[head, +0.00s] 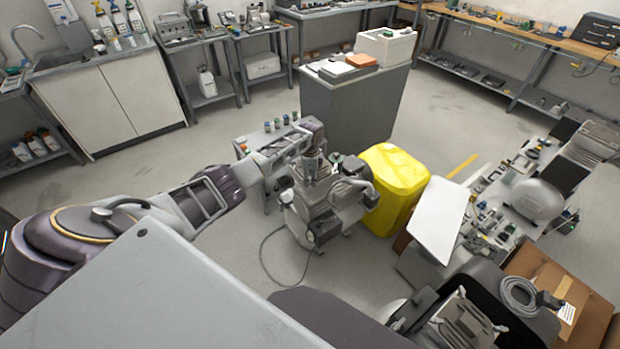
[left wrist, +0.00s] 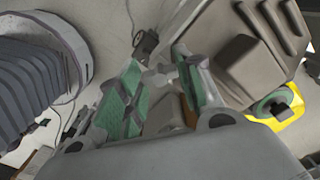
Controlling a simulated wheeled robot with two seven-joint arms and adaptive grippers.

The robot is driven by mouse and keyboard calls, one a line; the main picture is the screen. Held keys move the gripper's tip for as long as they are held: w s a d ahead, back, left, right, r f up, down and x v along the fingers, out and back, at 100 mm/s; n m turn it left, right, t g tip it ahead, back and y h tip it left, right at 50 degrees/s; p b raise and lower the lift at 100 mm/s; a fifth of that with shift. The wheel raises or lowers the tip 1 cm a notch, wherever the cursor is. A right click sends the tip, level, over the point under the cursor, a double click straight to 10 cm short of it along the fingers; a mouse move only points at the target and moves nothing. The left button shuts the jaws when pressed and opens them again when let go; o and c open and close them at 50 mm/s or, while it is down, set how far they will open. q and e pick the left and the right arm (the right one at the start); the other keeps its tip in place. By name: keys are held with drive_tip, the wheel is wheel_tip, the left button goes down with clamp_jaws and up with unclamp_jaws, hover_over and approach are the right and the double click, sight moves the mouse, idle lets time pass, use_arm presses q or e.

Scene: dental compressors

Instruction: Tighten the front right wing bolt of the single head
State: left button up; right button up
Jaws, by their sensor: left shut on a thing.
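The grey compressor (head: 318,215) stands on the floor in the middle of the head view, left of a yellow container. My left gripper (head: 312,168) points down at its top from the left. In the left wrist view, the gripper's green-padded fingers (left wrist: 162,82) are close together beside a grey ribbed housing (left wrist: 255,55), which looks like the head. They are shut on a small part between them, apparently the wing bolt; it is mostly hidden by the fingers. A dark gripper-like form (head: 455,322), possibly my right gripper, is at the bottom right; its jaw state is unclear.
The yellow container (head: 391,185) stands close to the compressor's right side. A grey cabinet (head: 352,105) is behind it. A dark cable (head: 270,262) lies on the floor. Open floor lies at the back left.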

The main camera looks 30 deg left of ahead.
sight(310, 179)
use_arm(q)
drive_tip(key=shift+m, duration=1)
drive_tip(key=o, duration=1)
drive_tip(key=shift+r, duration=6.05)
drive_tip(key=shift+d+f, duration=0.1)
